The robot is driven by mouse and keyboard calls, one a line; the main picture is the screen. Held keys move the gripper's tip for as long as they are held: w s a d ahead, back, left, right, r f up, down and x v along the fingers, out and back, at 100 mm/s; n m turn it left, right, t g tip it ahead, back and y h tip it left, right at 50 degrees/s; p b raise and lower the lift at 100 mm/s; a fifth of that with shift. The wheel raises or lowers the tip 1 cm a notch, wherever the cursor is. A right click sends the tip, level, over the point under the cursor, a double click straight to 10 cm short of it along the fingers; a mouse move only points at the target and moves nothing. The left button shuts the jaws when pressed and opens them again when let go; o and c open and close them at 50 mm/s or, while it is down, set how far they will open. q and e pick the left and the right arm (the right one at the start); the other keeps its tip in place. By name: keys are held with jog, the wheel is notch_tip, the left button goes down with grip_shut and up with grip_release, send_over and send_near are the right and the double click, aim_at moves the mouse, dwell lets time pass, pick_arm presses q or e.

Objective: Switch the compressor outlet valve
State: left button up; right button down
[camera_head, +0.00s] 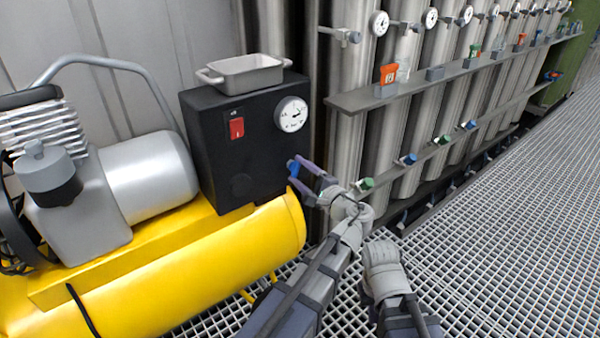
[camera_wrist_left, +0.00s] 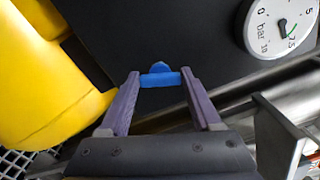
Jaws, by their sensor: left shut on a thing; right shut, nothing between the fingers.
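The blue valve handle (camera_head: 292,167) sits at the lower right edge of the black compressor box (camera_head: 215,135). My left gripper (camera_head: 299,172) is shut on this handle with its purple fingers, one on each side. In the left wrist view the blue handle (camera_wrist_left: 160,80) lies crosswise between the two fingertips (camera_wrist_left: 160,79), in front of the black box. The valve body behind the handle is mostly hidden. A grey part of an arm of mine shows at the lower middle of the head view, but no right fingers are visible.
A yellow tank (camera_head: 190,275) lies below the box, and a grey tray (camera_head: 245,78) stands on top. A round gauge (camera_head: 291,114) and red switch (camera_head: 237,128) are on its front. Tall steel vessels (camera_head: 350,100) stand close on the right. The grating floor (camera_head: 500,220) is clear.

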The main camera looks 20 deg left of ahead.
pick_arm(q)
jog(key=shift+f+n, duration=0.1)
jog(key=shift+n, duration=0.9)
jog(key=o, duration=1.4)
